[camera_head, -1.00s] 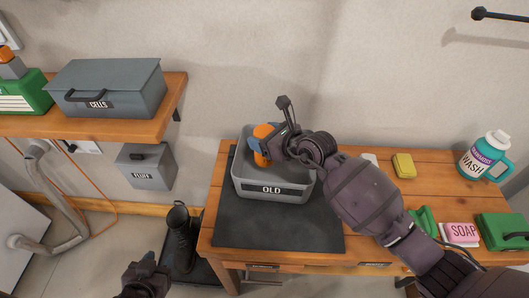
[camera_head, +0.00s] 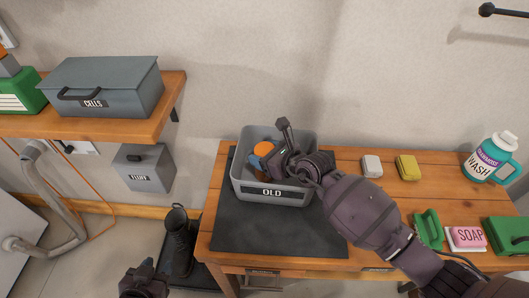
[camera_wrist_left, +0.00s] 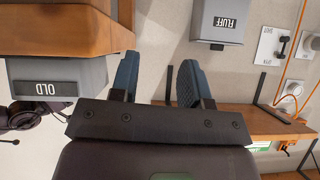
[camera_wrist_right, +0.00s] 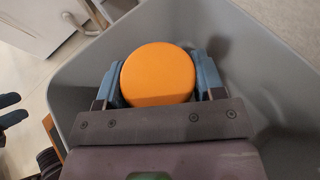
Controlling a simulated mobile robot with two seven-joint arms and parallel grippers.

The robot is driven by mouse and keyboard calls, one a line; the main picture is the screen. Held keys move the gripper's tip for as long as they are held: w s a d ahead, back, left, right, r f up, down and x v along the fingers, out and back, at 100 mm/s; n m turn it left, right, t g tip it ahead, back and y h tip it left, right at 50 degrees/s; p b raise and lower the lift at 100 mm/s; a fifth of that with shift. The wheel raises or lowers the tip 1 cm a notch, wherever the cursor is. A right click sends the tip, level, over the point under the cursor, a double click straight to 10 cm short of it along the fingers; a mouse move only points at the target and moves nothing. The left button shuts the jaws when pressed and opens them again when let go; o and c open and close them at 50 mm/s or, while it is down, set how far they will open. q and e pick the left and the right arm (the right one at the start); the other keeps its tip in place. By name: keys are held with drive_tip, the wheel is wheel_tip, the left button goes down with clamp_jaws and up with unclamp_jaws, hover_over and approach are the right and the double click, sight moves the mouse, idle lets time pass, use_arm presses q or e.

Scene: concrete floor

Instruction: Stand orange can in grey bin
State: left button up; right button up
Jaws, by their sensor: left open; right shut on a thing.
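The grey bin (camera_head: 244,187), labelled OLD, stands on a dark mat on the wooden bench. The orange can (camera_head: 264,149) is inside the bin, towards its left side, and looks about upright. My right gripper (camera_head: 268,157) reaches into the bin and is shut on the can. In the right wrist view the can's round orange end (camera_wrist_right: 158,75) sits between the two blue fingers, with grey bin walls around it. Whether the can touches the bin floor is hidden. My left gripper (camera_wrist_left: 157,80) is open and empty; in the head view it is low, left of the bench.
The dark mat (camera_head: 275,232) is bare in front of the bin. To the right are a white block (camera_head: 371,165), a yellow block (camera_head: 407,167), a green brush (camera_head: 428,228), pink soap (camera_head: 467,236) and a teal WASH bottle (camera_head: 490,160). A shelf holds a CELLS box (camera_head: 105,85).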

drive_tip(key=o, duration=1.1)
drive_tip(key=shift+c, duration=0.2)
drive_tip(key=shift+s+d+r, duration=0.15)
drive_tip(key=shift+d+r, duration=0.05)
use_arm(q)
drive_tip(key=shift+s+a+r+p, duration=0.15)
drive_tip(key=shift+s+r+p, duration=0.15)
drive_tip(key=shift+r+p, duration=0.65)
use_arm(e)
drive_tip(key=v, duration=1.1)
drive_tip(key=shift+s+d, duration=0.2)
drive_tip(key=shift+d, duration=0.05)
use_arm(q)
drive_tip(key=shift+f, duration=0.3)
